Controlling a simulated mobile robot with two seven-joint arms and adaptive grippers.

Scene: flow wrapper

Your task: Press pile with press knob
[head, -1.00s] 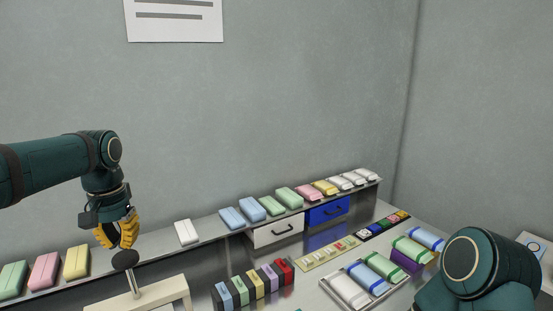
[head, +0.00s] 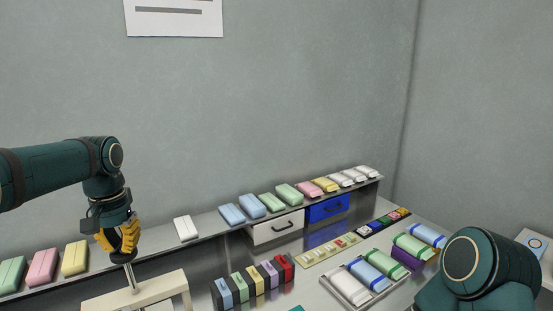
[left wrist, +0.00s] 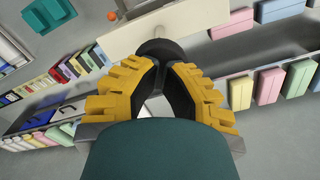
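The press knob (left wrist: 158,48) is a dark round disc. In the head view it (head: 122,257) tops a metal rod (head: 131,277) rising from a cream press frame (head: 152,290), bottom left. My left gripper (head: 120,247) points down at the knob, its yellow fingers over and partly hiding it. In the left wrist view its dark fingertips (left wrist: 163,68) overlap the knob's near edge, with a narrow gap between them. Whether they grip or only touch it is unclear. No pile under the press can be made out. My right gripper is not seen; only my right arm shows.
A long shelf (head: 205,229) with pastel packs runs behind the press. Coloured upright blocks (head: 254,280) stand to its right. Further right are a tray (head: 345,284) of packs, a white drawer (head: 276,231) and a blue drawer (head: 328,209).

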